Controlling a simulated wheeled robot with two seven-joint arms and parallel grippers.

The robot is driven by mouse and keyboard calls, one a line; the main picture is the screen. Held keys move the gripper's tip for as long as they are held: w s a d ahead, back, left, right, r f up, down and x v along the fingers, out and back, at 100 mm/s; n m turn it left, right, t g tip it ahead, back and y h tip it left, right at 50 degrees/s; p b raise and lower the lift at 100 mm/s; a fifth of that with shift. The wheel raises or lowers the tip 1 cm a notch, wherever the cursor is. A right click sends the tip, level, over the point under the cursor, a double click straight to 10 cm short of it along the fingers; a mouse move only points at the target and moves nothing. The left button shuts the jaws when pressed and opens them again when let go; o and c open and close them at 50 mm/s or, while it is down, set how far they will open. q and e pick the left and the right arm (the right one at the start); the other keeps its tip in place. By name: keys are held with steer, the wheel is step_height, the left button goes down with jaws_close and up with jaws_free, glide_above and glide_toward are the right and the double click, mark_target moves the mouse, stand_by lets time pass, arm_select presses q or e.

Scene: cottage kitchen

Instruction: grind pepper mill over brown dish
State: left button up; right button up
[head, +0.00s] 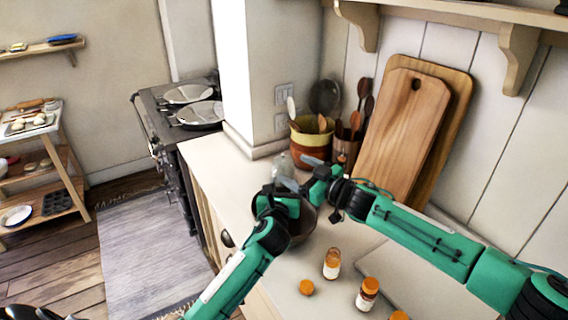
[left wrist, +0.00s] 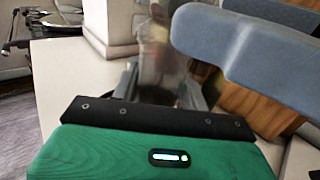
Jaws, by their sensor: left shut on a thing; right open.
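The pepper mill (head: 281,166) looks clear and glassy in the head view, above the counter; its lower part is hidden by the grippers. In the left wrist view the mill (left wrist: 155,60) stands upright, see-through and brownish, between my left fingers. My left gripper (head: 278,190) is shut on it. My right gripper (head: 300,172) is open beside the mill's upper part; its grey finger (left wrist: 245,50) looms large in the left wrist view. I cannot tell whether it touches the mill. The brown dish (head: 301,226) is below my left gripper, mostly hidden by it.
Orange-capped jars (head: 332,264) and a loose orange cap (head: 306,287) are on the front counter, by a pale board (head: 400,275). A striped utensil crock (head: 312,142) and wooden cutting boards (head: 402,130) stand behind. The counter left of the grippers (head: 215,165) is clear.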

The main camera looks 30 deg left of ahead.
mark_target(291, 167)
steer(key=shift+x, duration=2.65)
steer(key=c, duration=1)
